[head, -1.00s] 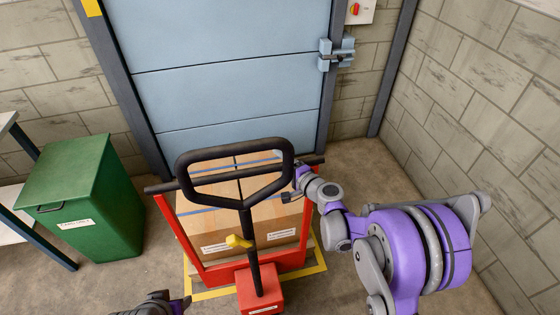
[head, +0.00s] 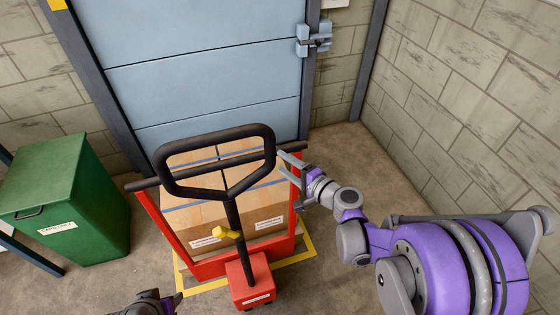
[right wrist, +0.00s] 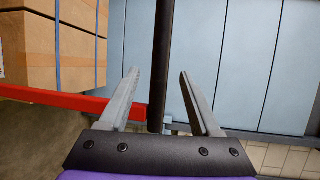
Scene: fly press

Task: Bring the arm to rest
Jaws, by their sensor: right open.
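My right gripper (head: 290,172) is open beside the right side of the black loop handle (head: 216,133) of a red pallet truck in the head view. In the right wrist view its two grey fingers (right wrist: 158,76) stand apart. A dark upright bar (right wrist: 160,45) shows between them; I cannot tell whether it lies between the fingers or beyond them. My right arm (head: 352,235) reaches in from the right. Part of my left arm (head: 150,303) shows at the bottom edge; its jaw state cannot be made out.
Strapped cardboard boxes (head: 257,208) sit inside the truck's red frame (head: 213,266) within yellow floor lines. A green bin (head: 68,200) stands left. A blue door (head: 200,65) is behind, a block wall (head: 480,110) to the right. Floor is clear right of the truck.

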